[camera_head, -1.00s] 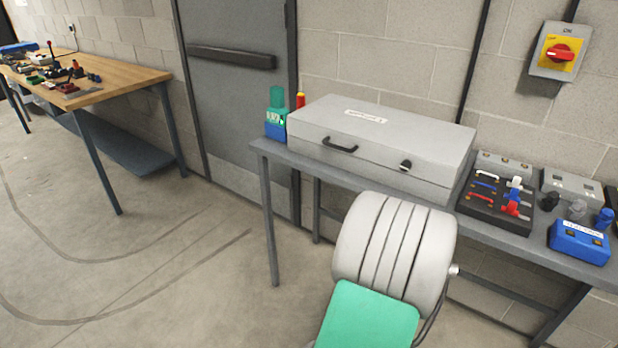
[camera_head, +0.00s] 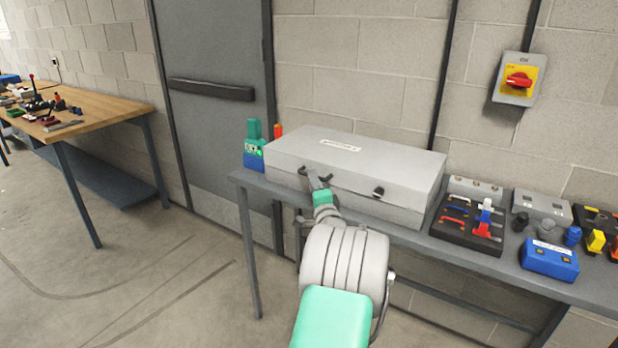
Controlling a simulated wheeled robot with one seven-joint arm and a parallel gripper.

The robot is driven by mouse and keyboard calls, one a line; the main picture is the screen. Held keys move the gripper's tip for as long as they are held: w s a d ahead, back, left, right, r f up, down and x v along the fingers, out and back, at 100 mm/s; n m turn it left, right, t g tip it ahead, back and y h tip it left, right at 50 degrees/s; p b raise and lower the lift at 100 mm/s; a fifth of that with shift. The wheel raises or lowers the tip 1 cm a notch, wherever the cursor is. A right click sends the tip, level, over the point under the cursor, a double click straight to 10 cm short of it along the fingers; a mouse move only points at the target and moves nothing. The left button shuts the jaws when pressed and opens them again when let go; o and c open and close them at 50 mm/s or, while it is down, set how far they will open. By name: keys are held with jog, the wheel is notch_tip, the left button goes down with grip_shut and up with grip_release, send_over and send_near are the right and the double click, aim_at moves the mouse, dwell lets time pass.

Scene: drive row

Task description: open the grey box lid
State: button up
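The grey box (camera_head: 350,175) sits on the grey bench with its lid (camera_head: 385,160) down. The lid has a white label on top. A dark handle (camera_head: 303,172) is at the left of the front face and a dark latch (camera_head: 378,191) is at the right. My gripper (camera_head: 316,180) is at the handle, in front of the box, and hides the handle's middle. I cannot tell whether the fingers are closed on it or only beside it.
A green and blue device (camera_head: 254,147) stands left of the box. A black board with coloured levers (camera_head: 468,222) and a blue unit (camera_head: 549,260) are to the right. A red and yellow switch (camera_head: 518,80) is on the wall. Floor at left is clear.

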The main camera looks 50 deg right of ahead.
jog(key=x, duration=0.3)
jog(key=shift+w+d, duration=0.15)
jog(key=shift+d, duration=0.1)
grip_shut()
dwell(1.1)
